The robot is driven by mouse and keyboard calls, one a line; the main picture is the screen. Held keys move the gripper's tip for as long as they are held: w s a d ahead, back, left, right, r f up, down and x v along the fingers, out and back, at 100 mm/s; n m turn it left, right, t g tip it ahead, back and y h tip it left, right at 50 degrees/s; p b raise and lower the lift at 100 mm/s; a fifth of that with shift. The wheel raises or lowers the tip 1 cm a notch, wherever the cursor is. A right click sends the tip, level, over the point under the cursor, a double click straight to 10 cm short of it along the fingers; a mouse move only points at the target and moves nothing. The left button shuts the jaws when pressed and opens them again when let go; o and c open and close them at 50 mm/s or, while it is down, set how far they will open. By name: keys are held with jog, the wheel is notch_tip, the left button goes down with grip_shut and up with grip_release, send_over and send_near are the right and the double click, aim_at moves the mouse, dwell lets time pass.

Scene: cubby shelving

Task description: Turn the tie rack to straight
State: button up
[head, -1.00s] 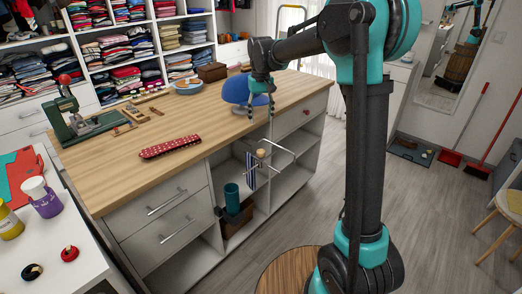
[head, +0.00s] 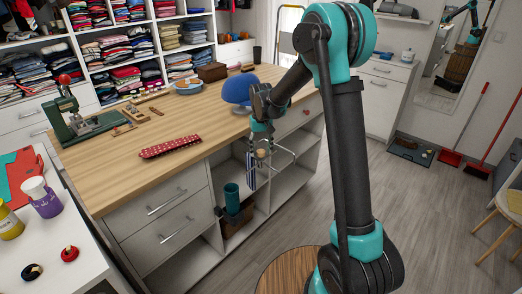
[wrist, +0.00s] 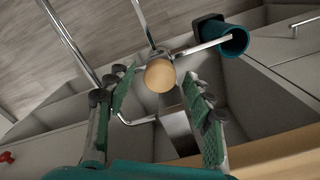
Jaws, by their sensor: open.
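The tie rack has thin metal arms (head: 287,152) and a round wooden knob (head: 262,154), at the cubby opening under the worktop. In the wrist view the knob (wrist: 160,74) shows centrally, with metal arms fanning out from it at different angles. A striped blue-and-white tie (head: 250,172) hangs from it in the head view. My gripper (head: 262,147) is down at the rack, just in front of the worktop edge. In the wrist view my gripper (wrist: 157,82) is open, one finger on each side of the knob; I cannot tell whether either touches it.
The wooden worktop (head: 205,115) edge lies close behind my gripper. A blue rounded object (head: 237,90) stands on it.

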jog(key=shift+f, duration=0.1)
grip_shut()
dwell(0.4)
jog(key=shift+m, duration=1.5)
grip_release()
notch_tip(320, 180, up, 12)
